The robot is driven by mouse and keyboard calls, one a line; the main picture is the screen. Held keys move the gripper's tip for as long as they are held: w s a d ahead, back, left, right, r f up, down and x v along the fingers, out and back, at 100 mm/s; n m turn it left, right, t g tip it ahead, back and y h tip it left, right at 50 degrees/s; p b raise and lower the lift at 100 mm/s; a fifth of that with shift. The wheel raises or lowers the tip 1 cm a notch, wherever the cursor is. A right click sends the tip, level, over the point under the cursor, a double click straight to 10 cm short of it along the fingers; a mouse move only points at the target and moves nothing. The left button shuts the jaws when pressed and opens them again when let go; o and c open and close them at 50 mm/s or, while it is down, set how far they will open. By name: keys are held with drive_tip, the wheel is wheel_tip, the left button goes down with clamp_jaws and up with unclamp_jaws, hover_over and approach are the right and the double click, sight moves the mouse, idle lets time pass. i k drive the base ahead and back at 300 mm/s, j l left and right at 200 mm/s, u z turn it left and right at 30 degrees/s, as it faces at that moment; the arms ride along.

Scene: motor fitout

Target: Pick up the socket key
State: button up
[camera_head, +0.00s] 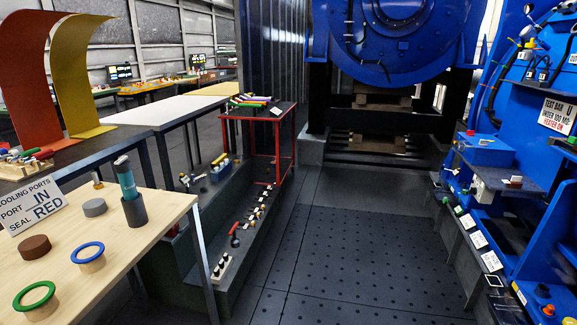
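I cannot tell for certain which item is the socket key. A teal-handled tool (126,180) stands upright in a dark round holder (135,211) on the light wooden table at the left; its lower end is hidden in the holder. A small red-handled tool (234,230) stands on the low dark step beyond the table. It is too small to make out fully. My gripper is not in view.
The wooden table (130,262) also bears a green ring (34,296), a blue ring (87,253), brown and grey discs, and a sign (37,206). Blue machinery (505,200) lines the right. The dark floor (330,240) between is clear.

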sight(236, 242)
drive_tip(key=i+l, duration=0.1)
drive_tip(key=i, duration=0.8)
drive_tip(key=i+u, duration=0.1)
drive_tip(key=i, duration=0.8)
drive_tip(key=i+l+u, duration=0.1)
drive_tip(key=i+u, duration=0.3)
drive_tip(key=i+l+u, duration=1.35)
drive_tip(key=i+l, duration=0.3)
drive_tip(key=i, duration=0.15)
